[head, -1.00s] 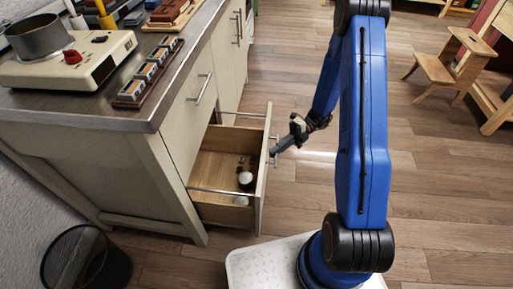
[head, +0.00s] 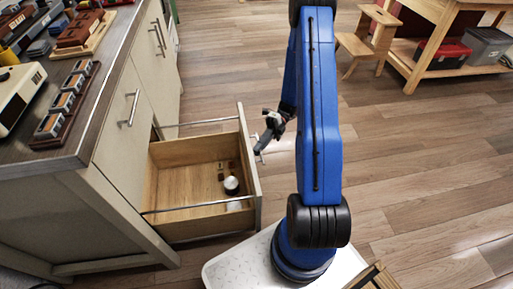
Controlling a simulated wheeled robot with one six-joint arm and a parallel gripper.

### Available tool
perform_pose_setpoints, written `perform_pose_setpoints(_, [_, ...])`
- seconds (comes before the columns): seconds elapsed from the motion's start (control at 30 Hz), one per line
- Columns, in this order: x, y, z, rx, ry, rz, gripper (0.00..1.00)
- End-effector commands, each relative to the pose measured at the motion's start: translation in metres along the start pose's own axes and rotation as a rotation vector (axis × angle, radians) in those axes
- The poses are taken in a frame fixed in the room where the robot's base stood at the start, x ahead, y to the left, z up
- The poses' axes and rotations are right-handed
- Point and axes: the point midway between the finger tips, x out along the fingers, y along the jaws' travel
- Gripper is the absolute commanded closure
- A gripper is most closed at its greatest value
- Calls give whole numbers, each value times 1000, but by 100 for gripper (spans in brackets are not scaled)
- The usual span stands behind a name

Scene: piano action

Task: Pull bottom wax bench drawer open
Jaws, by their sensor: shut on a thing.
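The bottom drawer (head: 185,181) of the wax bench (head: 100,205) is pulled well out, and its wooden inside shows. A small dark and white round item (head: 231,185) lies in it near the front panel, with a pale one (head: 234,204) beside it. My gripper (head: 259,150) is at the outer face of the drawer front, shut on the drawer handle (head: 261,157). The fingertips are small in the picture and partly cover the handle.
The upper drawer (head: 125,115) is closed. The bench top holds a rack of small blocks (head: 65,105) and a cream device (head: 15,95). A step stool (head: 368,38) and a wooden shelf (head: 440,45) stand at the back right. The floor between is clear.

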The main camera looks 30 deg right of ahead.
Motion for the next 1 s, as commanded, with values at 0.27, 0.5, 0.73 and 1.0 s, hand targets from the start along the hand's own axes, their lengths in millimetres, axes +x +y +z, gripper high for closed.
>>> perform_pose_setpoints(0.27, [-1,0,1,-1,-2,-2,83])
perform_pose_setpoints(0.5, [0,0,1,-1,-2,-1,83])
perform_pose_setpoints(0.73, [-15,0,1,-2,-3,-1,83])
perform_pose_setpoints(1.0, [-65,-1,1,-2,-3,-2,83])
